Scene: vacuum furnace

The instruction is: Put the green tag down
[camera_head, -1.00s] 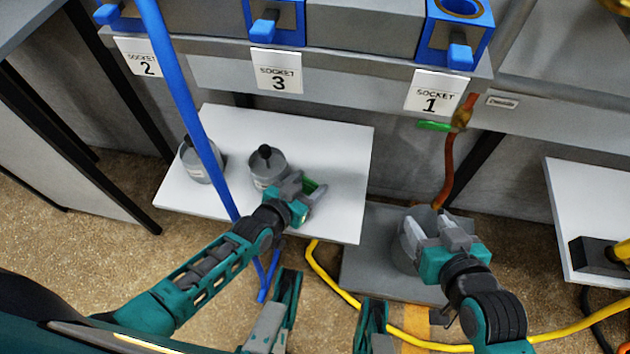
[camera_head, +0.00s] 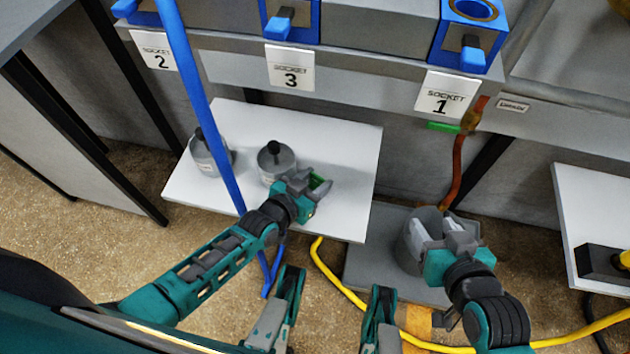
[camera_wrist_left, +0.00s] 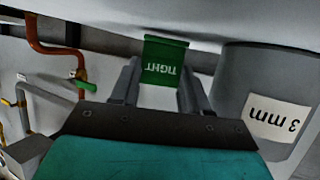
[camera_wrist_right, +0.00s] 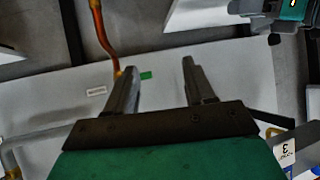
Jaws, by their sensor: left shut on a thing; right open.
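The green tag (camera_wrist_left: 164,60), lettered "TIGHT", sits between the fingertips of my left gripper (camera_wrist_left: 160,85) in the left wrist view. In the head view my left gripper (camera_head: 312,185) is shut on the tag (camera_head: 318,182) over the right part of the white shelf board (camera_head: 345,165). I cannot tell whether the tag touches the board. My right gripper (camera_head: 440,235) is open in front of a grey cylinder on the grey platform (camera_head: 370,265); no thing shows between its fingers in the right wrist view (camera_wrist_right: 160,85).
Two grey weights with black knobs (camera_head: 208,155) (camera_head: 277,160) stand on the board; the nearer one, marked "3 mm" (camera_wrist_left: 275,120), is close beside my left gripper. A yellow hose (camera_head: 345,290) lies on the floor. A green-handled valve (camera_head: 445,126) hangs behind.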

